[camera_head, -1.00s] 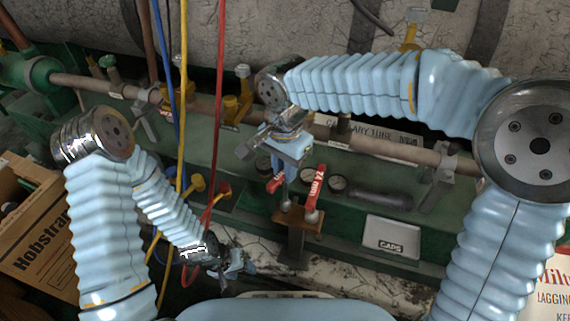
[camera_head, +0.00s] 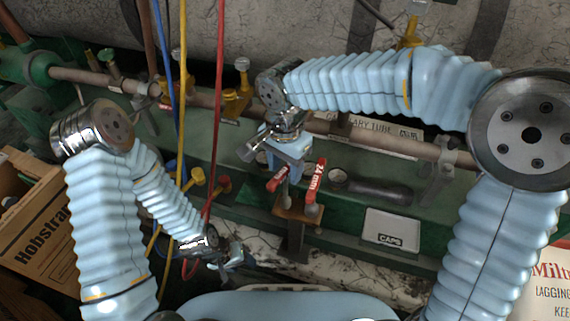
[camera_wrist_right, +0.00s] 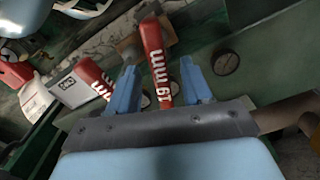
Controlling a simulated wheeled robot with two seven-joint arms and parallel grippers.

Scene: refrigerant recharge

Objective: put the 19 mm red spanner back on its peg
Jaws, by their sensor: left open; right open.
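The 19 mm red spanner (camera_wrist_right: 156,62) lies between the parted fingers of my right gripper (camera_wrist_right: 160,80) in the right wrist view. A gap shows on each side, so the fingers do not clasp it. In the head view its red handle (camera_head: 277,179) shows beside the right gripper (camera_head: 285,172), with its grey lower end at the brown rack (camera_head: 297,211). The peg is hidden, so I cannot tell how the spanner is seated. A 24 mm red spanner (camera_head: 316,182) stands just to its right on the rack. My left gripper (camera_head: 235,259) is open and empty, low and left.
A grey CAPS box (camera_head: 391,231) sits right of the rack. A round gauge (camera_head: 337,180) is behind the spanners. Yellow (camera_head: 184,80) and red (camera_head: 216,110) hoses hang between my arms. A cardboard box (camera_head: 45,230) stands at the far left.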

